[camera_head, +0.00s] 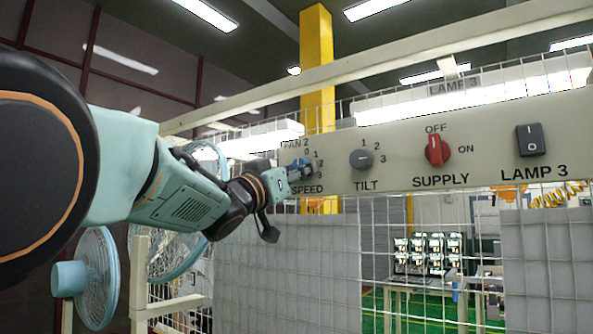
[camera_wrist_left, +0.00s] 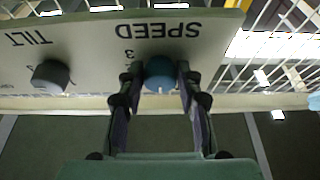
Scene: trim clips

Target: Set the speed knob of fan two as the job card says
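The speed knob of fan two, blue and round, sits on the beige panel (camera_head: 470,140) above the SPEED label. In the head view it is mostly hidden behind my left gripper (camera_head: 300,172), and its pointer setting is not readable. In the left wrist view, the blue knob (camera_wrist_left: 160,74) is between the two fingertips of my left gripper (camera_wrist_left: 160,78), one on each side. The fingers lie close along the knob, but I cannot tell whether they press on it. The scale around it shows 0, 1, 2 and 3, partly covered. No job card is in view. My right gripper is not in view.
To the right of the speed knob are a dark tilt knob (camera_head: 361,159), a red supply knob (camera_head: 437,149) and a lamp 3 rocker switch (camera_head: 530,140). The tilt knob (camera_wrist_left: 50,76) also shows in the left wrist view. A blue fan (camera_head: 96,278) stands at lower left. Wire mesh is behind.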

